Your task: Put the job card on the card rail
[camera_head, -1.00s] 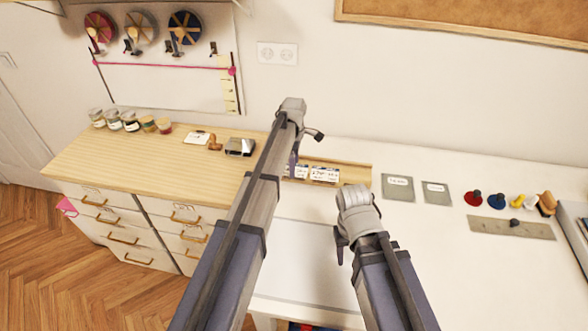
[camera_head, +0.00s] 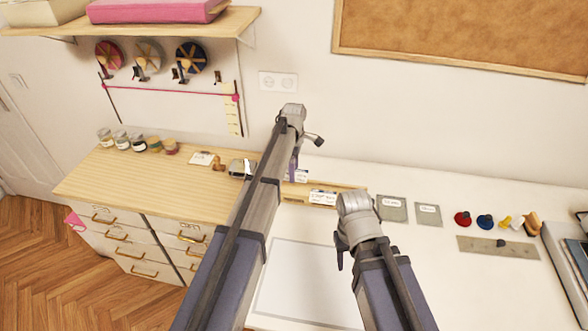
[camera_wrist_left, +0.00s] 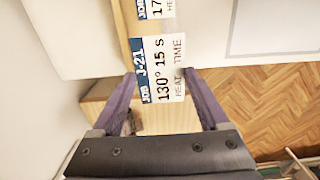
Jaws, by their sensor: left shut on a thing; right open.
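My left gripper (camera_head: 294,166) is shut on a white job card (camera_head: 302,176) with a blue edge. In the left wrist view this job card (camera_wrist_left: 163,70) reads J-21, 130°, 15 S, and lies between the purple fingers (camera_wrist_left: 160,85). The wooden card rail (camera_head: 352,190) runs along the bench just below and right of the held card in the head view. Another card (camera_head: 322,197) stands on the rail. Whether the held card touches the rail cannot be told; my left arm hides part of it. My right gripper (camera_head: 341,256) is open and empty, above the white table.
Grey cards (camera_head: 392,208), red and blue knobs (camera_head: 463,219) and a metal strip (camera_head: 497,246) lie on the right of the white table (camera_head: 400,255). A stapler-like grey block (camera_head: 242,168), a note and several jars (camera_head: 138,144) stand on the wooden counter (camera_head: 130,175).

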